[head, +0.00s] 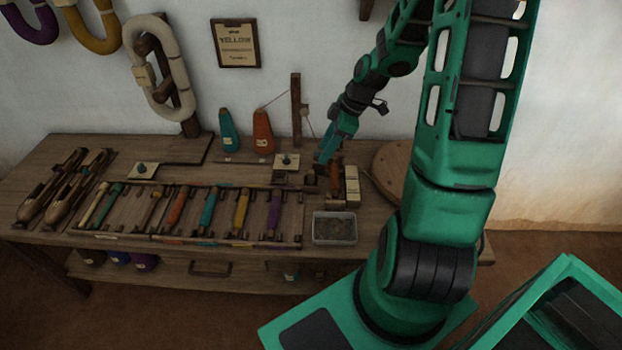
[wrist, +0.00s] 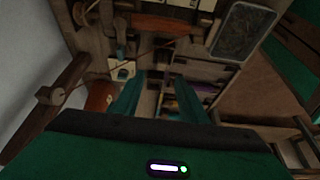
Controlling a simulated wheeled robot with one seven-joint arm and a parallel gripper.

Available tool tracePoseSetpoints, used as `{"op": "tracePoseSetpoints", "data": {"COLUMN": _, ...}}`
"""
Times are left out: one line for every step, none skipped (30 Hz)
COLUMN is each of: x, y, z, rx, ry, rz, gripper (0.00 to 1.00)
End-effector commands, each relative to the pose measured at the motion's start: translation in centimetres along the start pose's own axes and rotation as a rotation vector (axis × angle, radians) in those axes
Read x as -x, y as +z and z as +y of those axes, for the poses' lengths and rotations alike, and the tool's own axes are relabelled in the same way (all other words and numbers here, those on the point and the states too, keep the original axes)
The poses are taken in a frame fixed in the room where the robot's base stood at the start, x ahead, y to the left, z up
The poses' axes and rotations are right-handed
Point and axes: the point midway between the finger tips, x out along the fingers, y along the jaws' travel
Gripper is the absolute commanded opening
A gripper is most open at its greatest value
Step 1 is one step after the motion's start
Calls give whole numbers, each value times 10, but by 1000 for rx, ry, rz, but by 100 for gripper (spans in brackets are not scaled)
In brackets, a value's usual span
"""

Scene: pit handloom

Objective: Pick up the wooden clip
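I cannot clearly make out the wooden clip; small dark wooden pieces lie on the bench near my gripper, too small to tell apart. My gripper (head: 325,157) points down over the back right of the bench, by the upright wooden post. In the wrist view its two green fingers stand apart with a gap between them (wrist: 158,98), and nothing shows held there. A reddish-brown wooden piece (head: 335,181) lies just below and right of the gripper; a similar brown piece (wrist: 160,23) shows at the top of the wrist view.
The bench (head: 60,148) holds a rack of coloured bobbins (head: 175,207), a grey tray (head: 335,228), a round wooden disc (head: 397,165) and two shuttles (head: 50,190). An orange cone (head: 263,132) and a post (head: 296,110) stand close left of my gripper.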

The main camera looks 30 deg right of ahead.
Motion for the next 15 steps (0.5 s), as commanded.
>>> {"op": "tracePoseSetpoints", "data": {"x": -6, "y": 0, "z": 0, "rx": 3, "ry": -4, "rz": 3, "gripper": 39}}
{"op": "tracePoseSetpoints", "data": {"x": -10, "y": 0, "z": 0, "rx": 5, "ry": -5, "rz": 4, "gripper": 39}}
{"op": "tracePoseSetpoints", "data": {"x": -16, "y": -1, "z": 0, "rx": 6, "ry": -5, "rz": 5, "gripper": 39}}
{"op": "tracePoseSetpoints", "data": {"x": -20, "y": -1, "z": -1, "rx": 5, "ry": -6, "rz": 4, "gripper": 39}}
{"op": "tracePoseSetpoints", "data": {"x": -25, "y": -1, "z": -1, "rx": 5, "ry": -6, "rz": 4, "gripper": 39}}
{"op": "tracePoseSetpoints", "data": {"x": -31, "y": -1, "z": -1, "rx": 5, "ry": -5, "rz": 3, "gripper": 39}}
{"op": "tracePoseSetpoints", "data": {"x": -35, "y": 0, "z": -1, "rx": 4, "ry": -6, "rz": 3, "gripper": 39}}
{"op": "tracePoseSetpoints", "data": {"x": -38, "y": 0, "z": -1, "rx": 4, "ry": -4, "rz": 4, "gripper": 39}}
{"op": "tracePoseSetpoints", "data": {"x": -43, "y": 0, "z": -1, "rx": 3, "ry": -4, "rz": 3, "gripper": 39}}
{"op": "tracePoseSetpoints", "data": {"x": -46, "y": 0, "z": -1, "rx": 3, "ry": -4, "rz": 2, "gripper": 39}}
{"op": "tracePoseSetpoints", "data": {"x": -48, "y": 0, "z": -1, "rx": 2, "ry": -3, "rz": 2, "gripper": 39}}
{"op": "tracePoseSetpoints", "data": {"x": -51, "y": 0, "z": 0, "rx": 3, "ry": -2, "rz": 2, "gripper": 39}}
{"op": "tracePoseSetpoints", "data": {"x": -52, "y": 0, "z": 0, "rx": 3, "ry": -2, "rz": 2, "gripper": 39}}
{"op": "tracePoseSetpoints", "data": {"x": -53, "y": 0, "z": 0, "rx": 3, "ry": -2, "rz": 2, "gripper": 39}}
{"op": "tracePoseSetpoints", "data": {"x": -55, "y": 0, "z": -1, "rx": 3, "ry": -2, "rz": 2, "gripper": 39}}
